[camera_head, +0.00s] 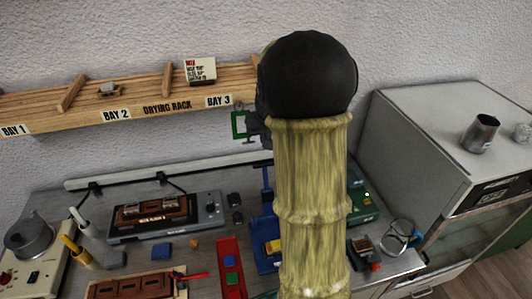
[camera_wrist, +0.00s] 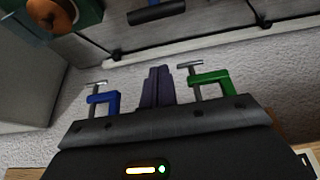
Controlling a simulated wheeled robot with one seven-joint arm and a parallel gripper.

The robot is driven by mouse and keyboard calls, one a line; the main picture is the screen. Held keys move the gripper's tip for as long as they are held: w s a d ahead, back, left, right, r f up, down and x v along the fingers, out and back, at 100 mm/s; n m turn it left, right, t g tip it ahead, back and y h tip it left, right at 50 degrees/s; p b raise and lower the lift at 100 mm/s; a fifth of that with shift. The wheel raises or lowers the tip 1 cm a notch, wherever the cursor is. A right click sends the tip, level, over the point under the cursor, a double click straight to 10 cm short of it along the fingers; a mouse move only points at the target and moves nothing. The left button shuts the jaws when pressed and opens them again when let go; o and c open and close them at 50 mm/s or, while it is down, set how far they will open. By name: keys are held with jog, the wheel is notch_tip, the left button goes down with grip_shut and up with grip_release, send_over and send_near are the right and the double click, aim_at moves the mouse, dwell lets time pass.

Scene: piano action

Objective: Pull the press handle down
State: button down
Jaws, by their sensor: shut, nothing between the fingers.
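A blue press (camera_head: 263,238) stands on the bench in the head view, partly hidden behind my arm. A slim blue upright (camera_head: 267,177) rises from it and looks like part of its lever; I cannot clearly make out the handle. In the wrist view a dark rounded bar (camera_wrist: 156,11) at the top edge may be the handle grip. My gripper (camera_wrist: 157,72) shows in the wrist view with its dark fingers together and empty, apart from that bar. In the head view my arm hides most of the gripper.
A wooden drying rack (camera_head: 140,102) runs along the wall. A green clamp (camera_wrist: 211,83) and blue clamp (camera_wrist: 101,103) flank my fingers in the wrist view. A green machine (camera_head: 361,203) stands right of my arm; a grey cabinet (camera_head: 425,130) is farther right.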

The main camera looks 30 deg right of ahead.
notch_tip(320, 180, down, 6)
jog(key=s+p, duration=0.1)
jog(key=p, duration=0.1)
jog(key=shift+s+a+p, duration=0.2)
jog(key=shift+a+p, duration=0.05)
jog(key=shift+p, duration=0.1)
jog(key=shift+s+r, duration=0.1)
dwell(0.3)
